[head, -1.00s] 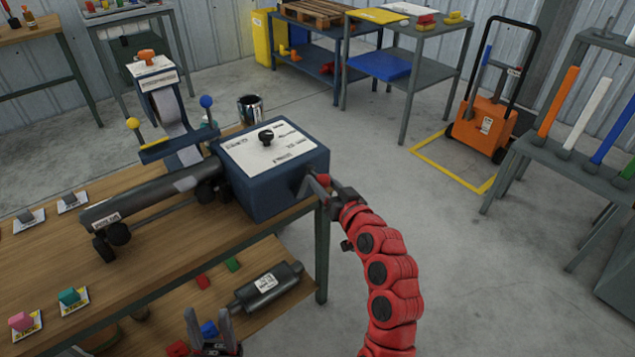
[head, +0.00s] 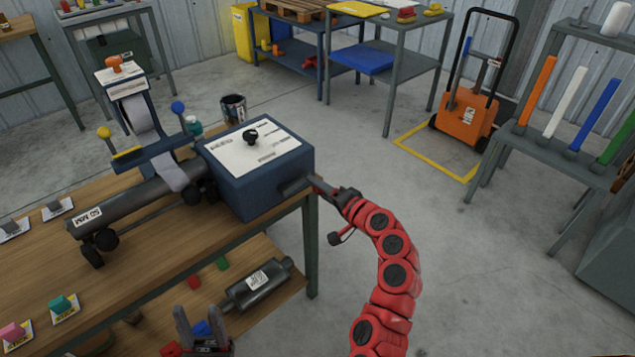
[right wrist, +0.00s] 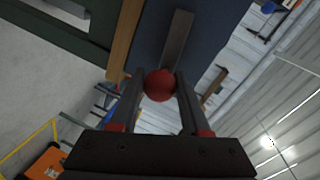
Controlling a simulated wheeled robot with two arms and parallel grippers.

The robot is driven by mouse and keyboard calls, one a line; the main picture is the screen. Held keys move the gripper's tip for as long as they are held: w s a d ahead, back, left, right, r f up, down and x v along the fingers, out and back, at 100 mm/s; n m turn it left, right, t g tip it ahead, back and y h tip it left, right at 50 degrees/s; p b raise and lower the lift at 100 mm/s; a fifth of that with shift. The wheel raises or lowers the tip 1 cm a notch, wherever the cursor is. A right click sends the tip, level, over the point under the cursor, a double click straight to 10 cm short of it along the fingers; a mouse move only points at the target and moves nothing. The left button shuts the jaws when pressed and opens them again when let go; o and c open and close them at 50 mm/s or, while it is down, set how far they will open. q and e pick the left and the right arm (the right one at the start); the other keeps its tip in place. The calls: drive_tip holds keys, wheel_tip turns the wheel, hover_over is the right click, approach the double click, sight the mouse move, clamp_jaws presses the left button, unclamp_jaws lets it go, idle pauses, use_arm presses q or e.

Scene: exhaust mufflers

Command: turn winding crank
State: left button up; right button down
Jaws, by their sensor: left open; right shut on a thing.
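The winding crank (head: 294,186) is a grey arm on the right side of a blue box (head: 262,190) at the table's edge. Its red ball knob (right wrist: 160,86) sits between my right gripper's fingers in the right wrist view, with the crank arm (right wrist: 177,40) beyond it. My right gripper (head: 322,187) is shut on this knob, which it hides in the head view. My left gripper (head: 202,314) is open and empty at the bottom of the head view, in front of the table and away from the crank.
A dark tube (head: 135,203) and a strap stand (head: 135,105) adjoin the box on the wooden table (head: 130,265). A metal cup (head: 233,108) stands behind. A muffler (head: 258,284) lies on the lower shelf. The floor right of the table is clear up to an orange cart (head: 465,115).

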drive_tip(key=shift+d+f+m+y, duration=0.15)
drive_tip(key=shift+f+m+y, duration=0.25)
drive_tip(key=shift+f+m, duration=0.55)
drive_tip(key=shift+s+a+f+m+g+y+p, duration=0.1)
drive_tip(key=shift+a+f+m+g+y+p, duration=0.1)
drive_tip(key=shift+f+m, duration=0.35)
drive_tip(key=shift+s+a+f+m+g+y+p, duration=0.1)
drive_tip(key=shift+f+m+g+p, duration=0.1)
drive_tip(key=shift+m, duration=0.5)
drive_tip(key=shift+c, duration=1.9)
unclamp_jaws()
drive_tip(key=v, duration=1.7)
drive_tip(key=shift+d+b, duration=0.2)
drive_tip(key=shift+b, duration=0.1)
drive_tip(key=shift+s, duration=0.1)
